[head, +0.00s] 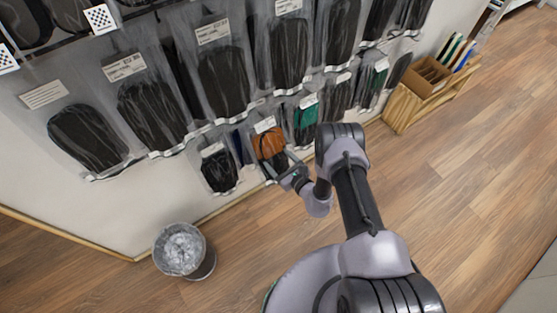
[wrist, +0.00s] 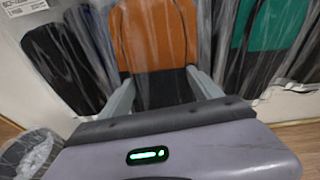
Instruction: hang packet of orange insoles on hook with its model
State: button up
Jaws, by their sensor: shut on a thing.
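The packet of orange insoles (head: 268,143) is in the lowest row at the wall, with a white label at its top and a dark lower part. It fills the upper middle of the wrist view (wrist: 155,38). My gripper (head: 283,168) is at its lower end, with a finger on each side of the dark part in the wrist view (wrist: 162,84). It is shut on the packet. The packet's top is cut off in the wrist view. The hook behind it is hidden, so I cannot tell whether the packet hangs on it.
A packet of green insoles (head: 305,118) is close on the right, and a black insole packet (head: 218,168) on the left. Larger black packets (head: 152,112) hang above. A bin (head: 184,251) stands on the floor at left; a wooden crate (head: 402,108) is at right. Open floor lies between.

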jog(key=o, duration=1.5)
jog(key=p+v, duration=0.7)
jog(key=v, duration=1)
jog(key=w+a+r+n+g+y, duration=0.1)
jog(key=w+r+n+g+y, duration=0.15)
jog(key=r, duration=0.55)
jog(key=w+a+r+n+g+y, duration=0.1)
jog(key=w+a+r+n+y, duration=0.2)
jog(key=r, duration=0.4)
jog(key=s+a+r+n+g, duration=0.1)
jog(key=a+r+n+g, duration=0.2)
jog(key=r, duration=0.5)
jog(key=r+n+g, duration=0.3)
jog(key=r+n, duration=0.1)
jog(key=r, duration=0.4)
jog(key=s+r+n+g+h, duration=0.3)
jog(key=s+r+n+h, duration=0.35)
jog(key=s+r, duration=0.65)
jog(key=s+d+r+n+t+h, duration=0.1)
jog(key=s+d+r+t, duration=0.1)
jog(key=r, duration=0.1)
jog(key=s+d+r+n+t+h, duration=0.2)
jog(key=d+r, duration=0.1)
jog(key=s+d+r+n+t+h, duration=0.1)
jog(key=s+d+r+t+h, duration=0.1)
jog(key=d+r, duration=0.1)
jog(key=shift+s+d+n, duration=0.25)
jog(key=shift+s+n, duration=0.05)
jog(key=shift+s, duration=0.05)
